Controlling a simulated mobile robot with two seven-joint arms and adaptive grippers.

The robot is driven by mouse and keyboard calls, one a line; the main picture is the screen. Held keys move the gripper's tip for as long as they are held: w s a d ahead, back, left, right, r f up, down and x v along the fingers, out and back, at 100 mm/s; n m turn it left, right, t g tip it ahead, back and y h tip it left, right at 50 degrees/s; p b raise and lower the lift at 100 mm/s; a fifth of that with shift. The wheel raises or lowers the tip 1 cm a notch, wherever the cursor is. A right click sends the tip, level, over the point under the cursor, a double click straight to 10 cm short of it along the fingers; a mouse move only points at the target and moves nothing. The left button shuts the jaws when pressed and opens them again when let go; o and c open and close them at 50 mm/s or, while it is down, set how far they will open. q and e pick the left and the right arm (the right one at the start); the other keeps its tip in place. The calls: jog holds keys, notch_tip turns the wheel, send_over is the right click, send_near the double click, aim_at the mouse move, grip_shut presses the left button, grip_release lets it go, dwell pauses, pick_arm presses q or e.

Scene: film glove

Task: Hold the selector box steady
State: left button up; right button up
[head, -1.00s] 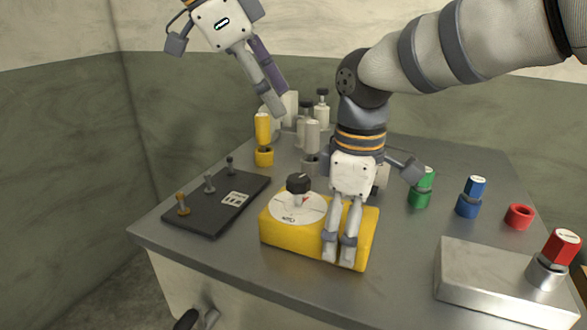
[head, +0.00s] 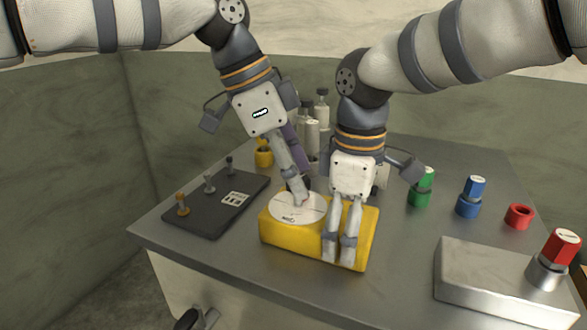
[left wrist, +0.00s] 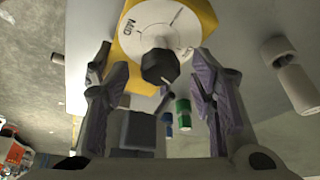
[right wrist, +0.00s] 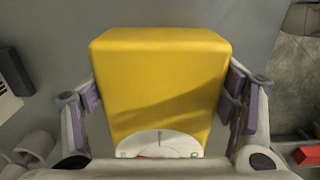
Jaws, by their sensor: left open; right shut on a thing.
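The yellow selector box (head: 280,240) sits on the grey table, with a white dial plate (head: 287,210) on top. It fills the middle of the right wrist view (right wrist: 165,80). My right gripper (head: 340,250) is shut on the box, one finger along each side in the right wrist view. My left gripper (head: 300,195) is open above the dial. In the left wrist view, the black knob (left wrist: 158,66) stands between its open fingers, with a gap on both sides. In the head view the left gripper mostly hides the knob.
A dark panel (head: 208,215) with several small levers lies left of the box. Green (head: 420,190), blue (head: 470,197) and red (head: 519,216) pieces stand to the right. A metal block (head: 490,285) with a red-capped post (head: 560,250) is at the front right. Pale bottles stand behind.

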pick_arm(q)
jog(key=c, duration=1.1)
jog(key=n+t, duration=0.1)
jog(key=n, duration=0.4)
jog(key=shift+s+t+y, duration=0.1)
jog(key=shift+t+y, duration=0.2)
jog(key=shift+t, duration=0.1)
jog(key=shift+c, duration=0.2)
jog(key=o, duration=1.1)
jog(key=shift+o, duration=0.2)
jog(key=v, duration=1.2)
jog(key=shift+d, duration=0.1)
pick_arm(e)
jog(key=o, duration=1.7)
